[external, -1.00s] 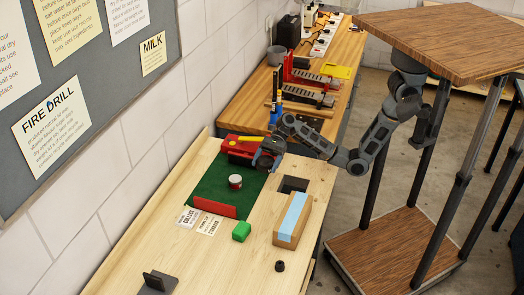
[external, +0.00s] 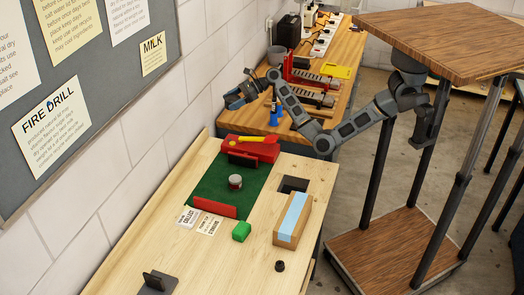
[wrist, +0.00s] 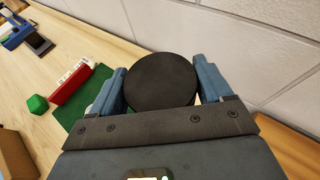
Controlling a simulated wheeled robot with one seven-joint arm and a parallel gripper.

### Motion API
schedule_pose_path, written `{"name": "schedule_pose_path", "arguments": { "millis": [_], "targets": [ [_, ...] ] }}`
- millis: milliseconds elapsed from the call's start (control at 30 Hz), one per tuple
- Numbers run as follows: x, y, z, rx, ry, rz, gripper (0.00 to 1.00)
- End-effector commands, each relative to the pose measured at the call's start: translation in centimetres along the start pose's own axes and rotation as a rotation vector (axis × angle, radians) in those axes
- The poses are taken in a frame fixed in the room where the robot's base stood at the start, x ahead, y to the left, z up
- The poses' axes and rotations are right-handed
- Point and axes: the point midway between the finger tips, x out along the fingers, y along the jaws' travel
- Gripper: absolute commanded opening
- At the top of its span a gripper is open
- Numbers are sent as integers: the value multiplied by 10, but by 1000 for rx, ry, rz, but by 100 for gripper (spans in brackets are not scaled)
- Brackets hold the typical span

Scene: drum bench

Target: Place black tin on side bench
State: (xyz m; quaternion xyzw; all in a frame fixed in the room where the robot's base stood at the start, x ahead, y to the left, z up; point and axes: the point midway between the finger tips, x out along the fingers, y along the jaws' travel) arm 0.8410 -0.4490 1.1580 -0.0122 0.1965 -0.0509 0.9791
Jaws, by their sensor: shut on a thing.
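My gripper (external: 238,97) is raised above the near left corner of the far orange-brown wooden bench, close to the wall, in the external view. It is shut on the black tin (wrist: 160,78), whose round dark top shows between the two blue-grey fingers in the wrist view. The tin's sides and underside are mostly hidden. The far bench, likely the side bench (external: 346,42), stands beyond the pale work bench (external: 150,225).
A grey cup (external: 276,55) is farther back. On the pale bench are a red-and-yellow object (external: 250,150), a small can (external: 235,181) and a green block (external: 241,231).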

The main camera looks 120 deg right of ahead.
Motion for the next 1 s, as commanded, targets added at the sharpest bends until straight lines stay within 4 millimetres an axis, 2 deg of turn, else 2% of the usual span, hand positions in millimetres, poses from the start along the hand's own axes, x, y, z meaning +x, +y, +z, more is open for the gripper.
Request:
{"name": "schedule_pose_path", "arguments": {
  "millis": [33, 200, 300, 400, 500, 700, 1000],
  "targets": [
    [-8, -24, 9, 29, -3, -62, 44],
    [-38, -100, 22, 130, 5, -288, 44],
    [-59, -143, 22, 198, 9, -432, 44],
    [-78, -178, 17, 256, 14, -562, 44],
    [-93, -203, 10, 304, 17, -668, 44],
    [-116, -238, -8, 373, 25, -831, 44],
    [-138, -270, -38, 457, 32, -1017, 44]
  ]
}}
